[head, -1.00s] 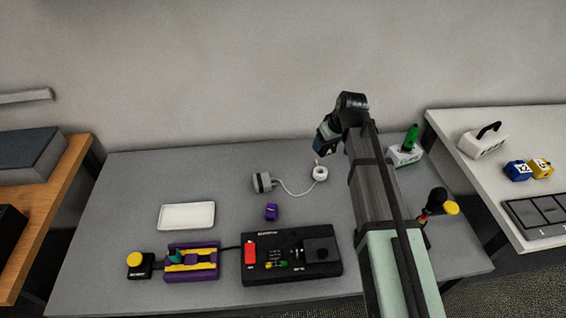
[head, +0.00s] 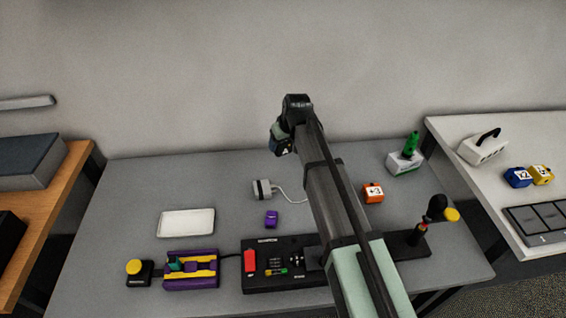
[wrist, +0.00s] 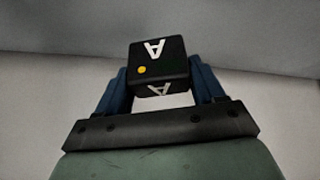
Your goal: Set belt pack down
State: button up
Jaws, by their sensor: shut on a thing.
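The belt pack is a small black block marked with a white letter A and a yellow dot; in the wrist view the belt pack (wrist: 158,62) sits between both blue fingers. My gripper (wrist: 160,90) is shut on it. In the head view the gripper (head: 279,141) is raised above the back of the grey table (head: 130,185), and the belt pack (head: 286,146) shows small and dark at its end. It appears clear of the tabletop, with wall or table surface behind it.
A white tray (head: 187,223), a purple block (head: 271,218), a grey plug (head: 262,189) with a white cable, an orange block (head: 373,192) and a white-green holder (head: 404,162) stand on the table. A black console (head: 258,280) and a purple-yellow fixture (head: 191,283) line the front. The left-middle table is mostly clear.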

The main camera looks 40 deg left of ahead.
jog(key=shift+f, duration=4.05)
jog(key=shift+f, duration=0.1)
jog(key=o, duration=1.1)
jog(key=shift+o, duration=0.2)
jog(key=v, duration=1.2)
